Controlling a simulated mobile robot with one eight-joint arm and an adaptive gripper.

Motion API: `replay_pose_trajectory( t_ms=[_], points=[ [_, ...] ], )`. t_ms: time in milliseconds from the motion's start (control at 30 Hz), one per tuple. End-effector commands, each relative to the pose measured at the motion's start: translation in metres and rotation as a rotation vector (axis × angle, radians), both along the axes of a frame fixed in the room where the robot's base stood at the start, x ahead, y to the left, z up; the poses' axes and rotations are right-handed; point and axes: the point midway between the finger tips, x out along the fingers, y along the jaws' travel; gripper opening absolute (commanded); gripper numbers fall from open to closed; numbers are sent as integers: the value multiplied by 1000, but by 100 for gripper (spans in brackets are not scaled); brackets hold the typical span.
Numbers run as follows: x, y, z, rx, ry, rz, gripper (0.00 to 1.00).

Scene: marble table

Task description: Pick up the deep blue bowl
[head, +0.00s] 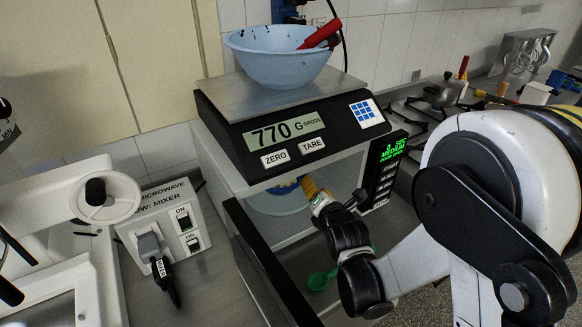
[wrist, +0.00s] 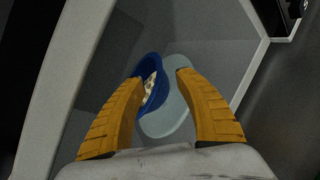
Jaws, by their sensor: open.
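The deep blue bowl (wrist: 150,64) is inside the open microwave, with pale contents showing in it. In the head view only a sliver of the bowl (head: 286,188) shows beside the gripper. My gripper (wrist: 161,76) has its yellow fingers spread apart and reaches into the microwave, also seen in the head view (head: 309,186). The left finger overlaps part of the bowl in the wrist view; the right fingertip is to the right of its rim. I cannot tell whether either finger touches it.
A pale blue dish (wrist: 168,118) lies beside or under the deep blue bowl. The microwave door (head: 270,262) stands open at left. On top are a scale (head: 240,92) and a light blue bowl (head: 272,68). A green spoon (head: 320,281) lies below my arm.

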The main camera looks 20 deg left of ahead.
Motion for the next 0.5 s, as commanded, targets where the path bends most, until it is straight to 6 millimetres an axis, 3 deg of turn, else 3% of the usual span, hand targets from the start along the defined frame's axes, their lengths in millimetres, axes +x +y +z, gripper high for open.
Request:
replay_pose_trajectory(
  t_ms=[133,500],
  points=[
    [3,13,-12,-50,-50,38,40],
    [45,36,-26,-54,-52,39,40]
  ],
)
